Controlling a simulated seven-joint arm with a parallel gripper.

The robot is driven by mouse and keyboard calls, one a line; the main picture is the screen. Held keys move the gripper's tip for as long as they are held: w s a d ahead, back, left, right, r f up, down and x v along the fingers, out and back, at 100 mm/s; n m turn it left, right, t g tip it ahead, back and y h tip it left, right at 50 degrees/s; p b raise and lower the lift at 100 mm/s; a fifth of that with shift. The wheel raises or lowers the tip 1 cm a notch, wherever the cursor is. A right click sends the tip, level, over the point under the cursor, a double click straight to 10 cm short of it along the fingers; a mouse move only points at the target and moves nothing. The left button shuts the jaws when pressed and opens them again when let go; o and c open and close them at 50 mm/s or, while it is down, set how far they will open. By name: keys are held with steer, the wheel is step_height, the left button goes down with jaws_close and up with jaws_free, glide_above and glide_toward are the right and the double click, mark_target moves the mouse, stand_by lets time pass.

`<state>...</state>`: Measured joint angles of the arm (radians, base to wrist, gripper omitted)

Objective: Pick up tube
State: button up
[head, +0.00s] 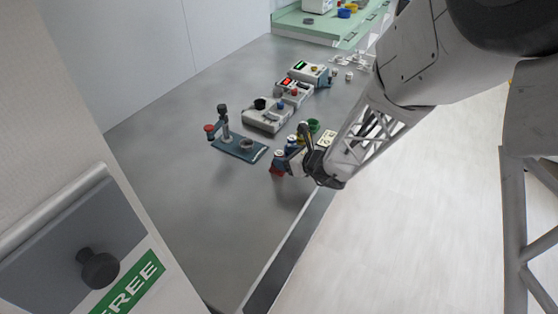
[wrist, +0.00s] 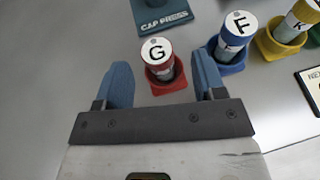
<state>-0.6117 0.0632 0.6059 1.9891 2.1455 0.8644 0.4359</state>
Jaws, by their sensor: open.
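In the wrist view a tube with a white cap marked G (wrist: 156,53) stands upright in a red holder (wrist: 162,83). My gripper (wrist: 164,82) is open, with one blue finger on each side of this tube. The tube appears between the fingers, a little ahead of the palm, and I cannot tell whether either finger touches it. A tube marked F (wrist: 238,27) stands in a blue holder (wrist: 228,65) just right of the right finger. A tube marked K (wrist: 299,17) stands in a yellow holder (wrist: 268,45). In the head view my gripper (head: 284,163) is low over the table's near edge, beside the red holder (head: 277,170).
A cap press (head: 237,147) stands left of my gripper on the grey table (head: 190,200). Bench devices (head: 268,115) and a green tray (head: 318,28) lie farther back. The table's near left is clear.

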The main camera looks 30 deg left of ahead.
mark_target(275, 154)
steer(key=shift+x, duration=2.55)
steer(key=c, duration=1)
steer(key=shift+r, duration=0.15)
steer(key=shift+r, duration=0.8)
step_height(275, 154, up, 2)
steer(key=shift+r, duration=0.1)
steer(key=s+d, duration=0.7)
steer(key=s+d+r, duration=0.1)
steer(key=s+d, duration=0.3)
steer(key=shift+s+d, duration=0.1)
steer(key=shift+s, duration=0.1)
